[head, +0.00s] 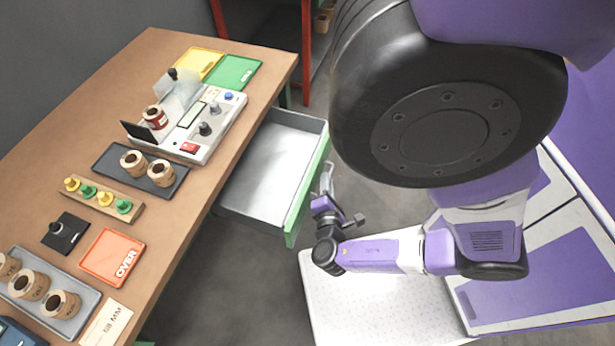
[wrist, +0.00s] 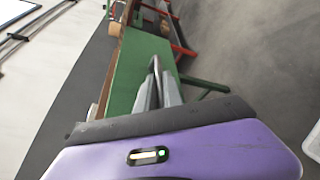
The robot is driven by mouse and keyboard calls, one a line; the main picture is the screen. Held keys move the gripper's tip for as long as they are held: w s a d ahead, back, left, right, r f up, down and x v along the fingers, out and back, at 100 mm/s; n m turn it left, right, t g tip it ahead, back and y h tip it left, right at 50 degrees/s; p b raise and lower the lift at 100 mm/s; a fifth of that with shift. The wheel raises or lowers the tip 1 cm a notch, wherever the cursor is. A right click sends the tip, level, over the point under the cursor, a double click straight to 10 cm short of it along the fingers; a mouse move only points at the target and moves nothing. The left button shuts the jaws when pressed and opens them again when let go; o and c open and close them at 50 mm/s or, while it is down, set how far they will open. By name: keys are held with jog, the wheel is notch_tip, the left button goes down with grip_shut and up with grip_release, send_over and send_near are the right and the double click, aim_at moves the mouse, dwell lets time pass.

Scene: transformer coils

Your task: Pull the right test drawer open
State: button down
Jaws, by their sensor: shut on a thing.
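The test drawer (head: 270,165) stands pulled out from under the bench, and its grey inside looks empty. Its green front panel (head: 308,190) faces my arm, and the panel also fills the middle of the wrist view (wrist: 136,68). My gripper (head: 326,192) is at the outer side of this panel, shut on the drawer's metal handle (head: 327,175). In the wrist view my gripper's grey fingers (wrist: 158,90) close around the handle (wrist: 156,66). The fingers hide part of the handle.
The wooden bench (head: 165,215) carries a tester (head: 200,125) with a coil on it, a dark tray (head: 110,165) with two coils, a red OVER mat (head: 112,256), and yellow and green mats. A red frame (head: 306,50) stands behind. Grey floor is clear beside the drawer.

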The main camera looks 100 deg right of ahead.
jog(key=shift+s+a, duration=0.15)
jog(key=c, duration=1.8)
grip_release()
jog(key=shift+o, duration=0.2)
jog(key=shift+a, duration=0.1)
jog(key=v, duration=0.7)
jog(key=shift+a+b, duration=0.3)
jog(key=shift+b, duration=0.05)
